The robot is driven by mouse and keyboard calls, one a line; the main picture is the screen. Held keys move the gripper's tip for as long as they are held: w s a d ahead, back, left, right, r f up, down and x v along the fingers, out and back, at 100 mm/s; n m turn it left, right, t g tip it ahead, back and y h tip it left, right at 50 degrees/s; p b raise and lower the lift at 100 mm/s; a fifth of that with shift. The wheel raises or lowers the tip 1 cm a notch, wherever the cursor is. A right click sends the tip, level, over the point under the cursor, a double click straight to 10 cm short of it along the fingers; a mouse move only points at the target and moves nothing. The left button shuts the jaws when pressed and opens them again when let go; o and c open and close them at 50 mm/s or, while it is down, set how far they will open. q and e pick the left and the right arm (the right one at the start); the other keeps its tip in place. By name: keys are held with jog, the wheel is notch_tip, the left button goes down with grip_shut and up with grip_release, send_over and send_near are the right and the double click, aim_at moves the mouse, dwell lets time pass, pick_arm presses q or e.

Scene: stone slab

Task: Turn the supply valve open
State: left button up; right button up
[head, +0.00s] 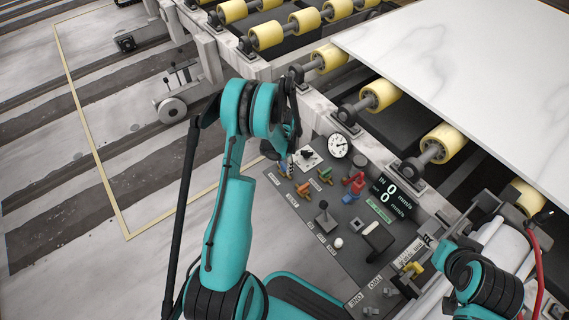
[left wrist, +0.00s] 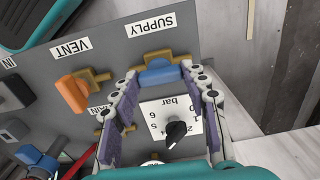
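The supply valve (left wrist: 160,74) has a blue handle on a brass body, below the SUPPLY label (left wrist: 152,24) in the left wrist view. The handle lies about level across the picture, roughly in line with the brass body. My left gripper (left wrist: 160,76) is open, with one finger on each side of the blue handle. I cannot tell whether either finger touches it. In the head view my left gripper (head: 287,163) is over the panel's upper end, mostly behind my arm, and the blue handle is hardly visible. My right gripper is not clearly visible.
The orange vent valve (left wrist: 72,93) stands left of the supply valve. A white bar dial with a black knob (left wrist: 175,134) lies between the fingers, close below the handle. The panel (head: 325,215) also carries a round gauge (head: 338,146), a red valve (head: 355,183) and a joystick (head: 324,215).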

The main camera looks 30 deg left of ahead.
pick_arm(q)
jog(key=o, duration=0.4)
jog(key=shift+o, duration=0.2)
jog(key=shift+r, duration=0.1)
notch_tip(320, 180, up, 12)
dwell(0.5)
notch_tip(320, 180, up, 8)
jog(key=t, duration=0.1)
send_over(285, 165)
jog(key=s+d, duration=0.2)
jog(key=d, duration=0.2)
jog(key=s+d+r+n+t, duration=0.2)
jog(key=s+d+r, duration=0.2)
jog(key=r, duration=0.2)
jog(key=s+d+r+n+t, duration=0.2)
jog(key=s+d+r+t, duration=0.2)
jog(key=s, duration=0.9)
jog(key=d, duration=0.3)
jog(key=shift+d+n, duration=0.3)
jog(key=shift+d, duration=0.05)
